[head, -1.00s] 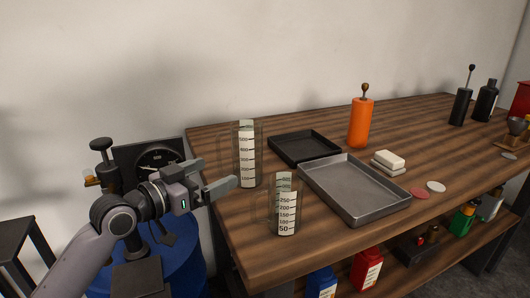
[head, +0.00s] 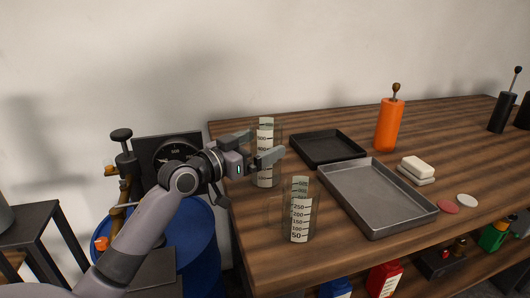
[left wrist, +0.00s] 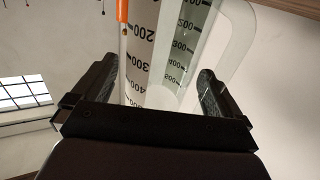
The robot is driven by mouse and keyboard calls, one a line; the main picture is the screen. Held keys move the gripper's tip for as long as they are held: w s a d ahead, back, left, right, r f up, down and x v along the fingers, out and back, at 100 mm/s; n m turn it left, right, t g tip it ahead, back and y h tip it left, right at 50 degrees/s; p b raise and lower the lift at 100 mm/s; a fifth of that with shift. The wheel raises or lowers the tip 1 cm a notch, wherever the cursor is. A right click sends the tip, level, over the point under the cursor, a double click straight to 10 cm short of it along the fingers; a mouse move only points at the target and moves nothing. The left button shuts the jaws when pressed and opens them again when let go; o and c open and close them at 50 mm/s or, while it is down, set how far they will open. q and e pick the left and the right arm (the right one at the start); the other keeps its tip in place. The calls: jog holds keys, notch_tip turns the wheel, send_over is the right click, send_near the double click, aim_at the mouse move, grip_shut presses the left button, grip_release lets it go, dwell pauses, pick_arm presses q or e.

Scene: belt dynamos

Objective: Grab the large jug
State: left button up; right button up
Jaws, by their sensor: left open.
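The large jug (head: 265,172) is a tall clear vessel with a white measuring scale. It stands upright at the left end of the wooden table, partly hidden by my left gripper (head: 262,146). That gripper is open at the jug's upper part. In the left wrist view the jug (left wrist: 140,62) shows upside down between the two spread fingers (left wrist: 155,82), with its clear handle toward the right finger. I cannot tell whether either finger touches it. A smaller clear jug (head: 300,225) stands nearer the front edge. My right gripper is not in view.
A black tray (head: 328,163) and a grey metal tray (head: 424,217) lie right of the jugs.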

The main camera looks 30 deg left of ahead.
pick_arm(q)
jog(key=shift+w+d, duration=0.1)
jog(key=shift+w, duration=0.35)
jog(key=c, duration=1.2)
jog(key=shift+r, duration=0.1)
